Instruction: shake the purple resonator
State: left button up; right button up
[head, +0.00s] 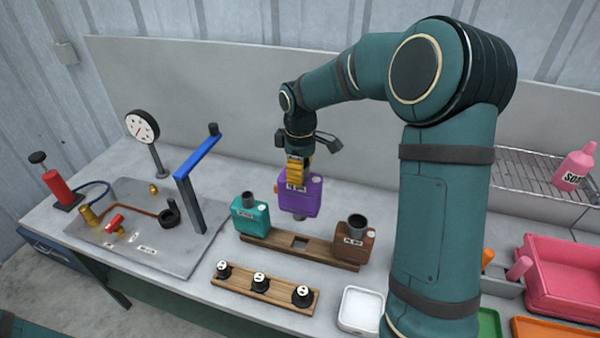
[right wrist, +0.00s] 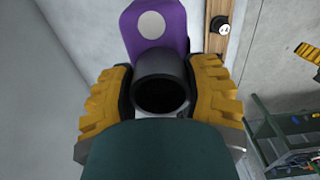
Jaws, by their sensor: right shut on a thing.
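The purple resonator (head: 308,197) hangs above the wooden rack (head: 270,243), roughly upright, with a short pipe stub underneath. My right gripper (head: 298,174) points down and is shut on its dark neck. In the right wrist view, the yellow fingers (right wrist: 160,98) sit on both sides of the dark open pipe, with the purple body (right wrist: 155,47) behind. In the rack, the teal resonator (head: 250,217) stands at the left and the brown one (head: 354,243) at the right. The middle slot is empty. Yellow ridged fingertips, apparently my left gripper's (right wrist: 308,53), show at the right wrist view's edge.
A wooden strip with several black-and-white knobs (head: 260,284) lies in front of the rack. A plate with a gauge (head: 142,127) and blue-topped post (head: 198,152) stands left. A white dish (head: 361,311), pink bin (head: 565,275) and soap bottle (head: 575,167) are right.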

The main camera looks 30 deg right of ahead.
aim_at(300, 190)
notch_tip(300, 190, down, 7)
jog(key=b, duration=0.4)
jog(key=shift+w, duration=0.1)
notch_tip(300, 190, up, 7)
jog(key=p, duration=0.4)
jog(key=shift+r+p, duration=0.1)
jog(key=shift+p, duration=0.3)
jog(key=shift+r, duration=0.1)
notch_tip(300, 190, down, 7)
jog(key=b, duration=0.5)
jog(key=shift+f, duration=0.2)
jog(key=shift+r, duration=0.15)
